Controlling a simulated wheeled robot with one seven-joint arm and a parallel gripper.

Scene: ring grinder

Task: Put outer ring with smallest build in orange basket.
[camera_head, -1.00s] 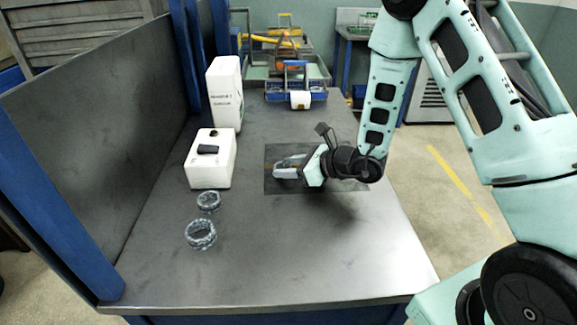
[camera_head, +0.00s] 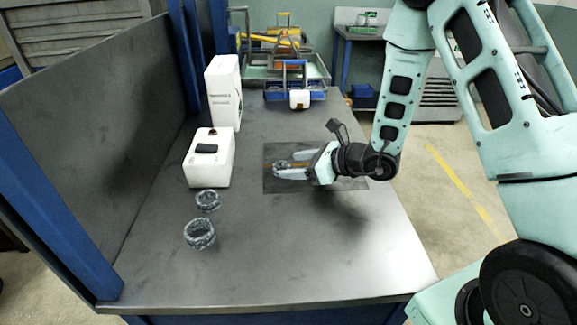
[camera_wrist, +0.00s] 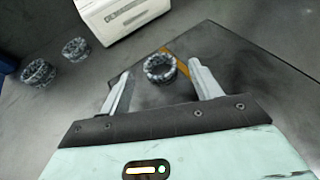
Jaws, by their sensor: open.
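Three grey mottled rings are in view. One ring (camera_wrist: 160,68) lies on the dark mat between the spread fingertips of my gripper (camera_head: 287,170); it also shows in the head view (camera_head: 281,168), partly hidden by the fingers. My gripper is open, and I cannot tell whether a finger touches this ring. A small ring (camera_head: 208,200) lies left on the table, and a larger-looking ring (camera_head: 200,234) lies nearer the front. Both show at left in the wrist view, the small one (camera_wrist: 75,48) and the larger one (camera_wrist: 38,72). Something orange (camera_head: 286,52) is partly hidden at the back.
A white box (camera_head: 208,165) with a dark top piece and a taller white box (camera_head: 222,92) stand left. A blue basket (camera_head: 296,92) with a white item stands at the far table end. A dark panel walls the left side. The front and right of the table (camera_head: 300,260) are clear.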

